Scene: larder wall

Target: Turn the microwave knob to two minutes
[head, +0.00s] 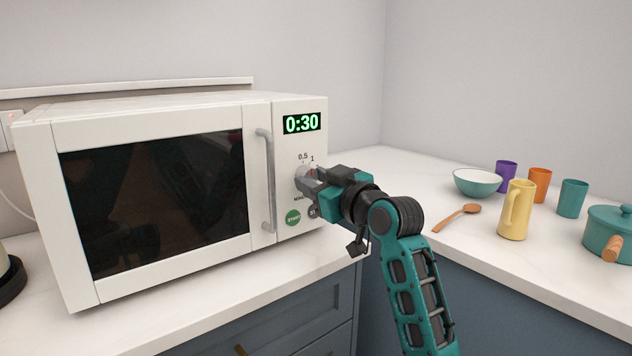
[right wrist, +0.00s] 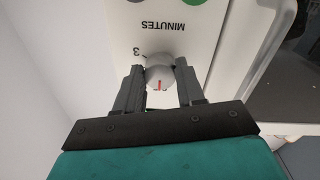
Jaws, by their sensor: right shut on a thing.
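The white microwave (head: 150,130) stands on the counter with its door shut. Its green display (head: 301,123) reads 0:30. The grey knob (head: 301,176) is on the panel below the display, partly hidden by my right gripper. The marks 0.5 and 1 show above it. My right gripper (head: 309,178) is shut on the knob. In the right wrist view the knob (right wrist: 160,72) sits between the two fingers, with a red pointer line on its face. The word MINUTES and a 3 show beside it, upside down. My left gripper is not in view.
A green START button (head: 293,217) is below the knob, with a grey button beside it. On the right counter are a teal bowl (head: 477,182), a wooden spoon (head: 456,216), a yellow jug (head: 515,210), several cups and a teal pot (head: 608,230).

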